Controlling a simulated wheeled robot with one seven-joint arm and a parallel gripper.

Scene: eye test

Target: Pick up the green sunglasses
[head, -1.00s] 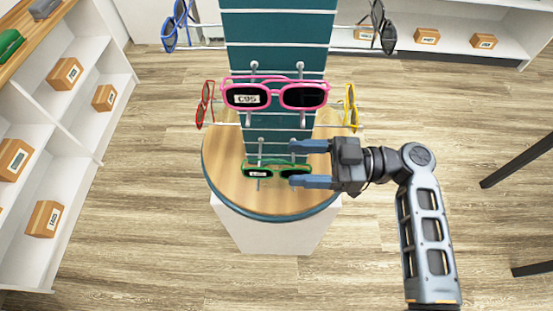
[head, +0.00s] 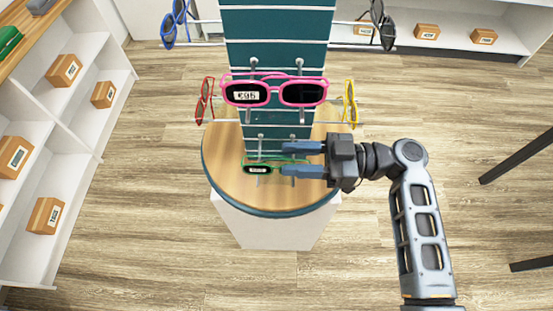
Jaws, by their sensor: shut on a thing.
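The green sunglasses (head: 258,168) are low on the front of the teal display stand, just above its round wooden base. A white tag shows on their left lens. My gripper (head: 285,160) reaches in from the right, its two blue fingers at the right part of the sunglasses. It is shut on them, with the fingers still well apart. The fingers hide most of the right lens. I cannot tell whether the sunglasses still touch their pegs.
Pink sunglasses (head: 274,93) with a tag hang just above my gripper. Red sunglasses (head: 204,101) and yellow sunglasses (head: 351,103) hang at the stand's sides, blue (head: 168,27) and black ones (head: 387,29) higher up. The wooden base (head: 226,182) is clear. White shelves (head: 95,60) stand left.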

